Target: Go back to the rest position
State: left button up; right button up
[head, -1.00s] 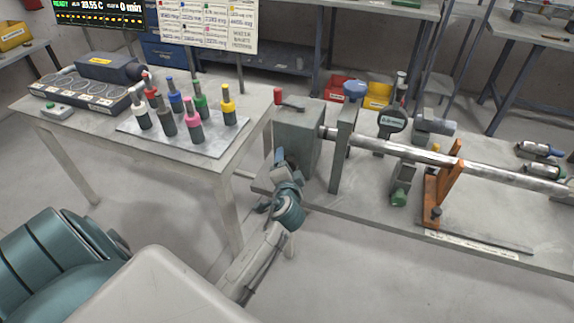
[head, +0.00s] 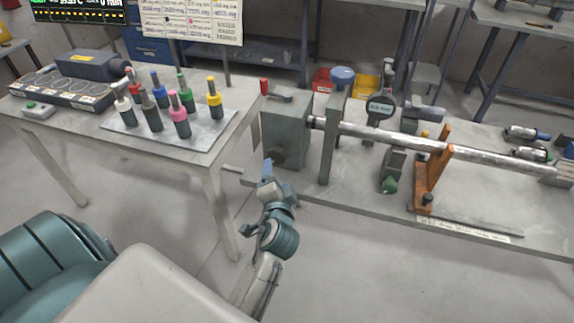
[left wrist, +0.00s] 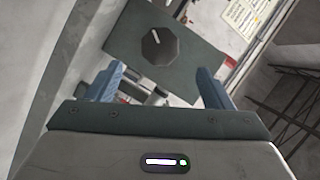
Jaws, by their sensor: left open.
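My left gripper (head: 267,172) is in front of the grey headstock block (head: 287,130) and low on its near side. In the left wrist view its two blue fingers (left wrist: 160,82) are spread apart with nothing between them. Beyond them is the block's face (left wrist: 185,60) with a dark octagonal knob (left wrist: 160,48) bearing a pale mark. The knob also shows dimly in the head view (head: 277,155), just past the fingertips; the gripper looks apart from it. My right gripper is in neither view.
The bench (head: 340,195) carries a long metal shaft (head: 400,139), a dial gauge (head: 381,107) and an orange support (head: 432,175). Open floor lies in front of the bench.

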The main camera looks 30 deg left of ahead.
pick_arm(q)
jog(key=s+d+f+g+h, duration=0.2)
jog(key=s+f, duration=0.1)
jog(key=f, duration=0.9)
jog(key=s+d+f+g+h, duration=0.1)
jog(key=s+f+h, duration=0.1)
jog(key=f, duration=1)
jog(key=s+d+f+g+h, duration=0.2)
jog(key=s+f, duration=0.1)
jog(key=f, duration=0.9)
jog(key=s+a+f+n+g, duration=0.1)
jog(key=s+f+n+g, duration=0.1)
jog(key=s+f, duration=0.5)
jog(key=s+a+f+n+g+h, duration=0.1)
jog(key=s+a+f+g, duration=0.1)
jog(key=s+f, duration=0.6)
jog(key=s+a+f+n+g+h, duration=0.1)
jog(key=s+f, duration=0.6)
jog(key=s, duration=1.1)
jog(key=shift+a+f+n+g, duration=0.35)
jog(key=shift+a+n+g, duration=0.4)
jog(key=shift+g, duration=0.25)
jog(key=shift+d, duration=0.1)
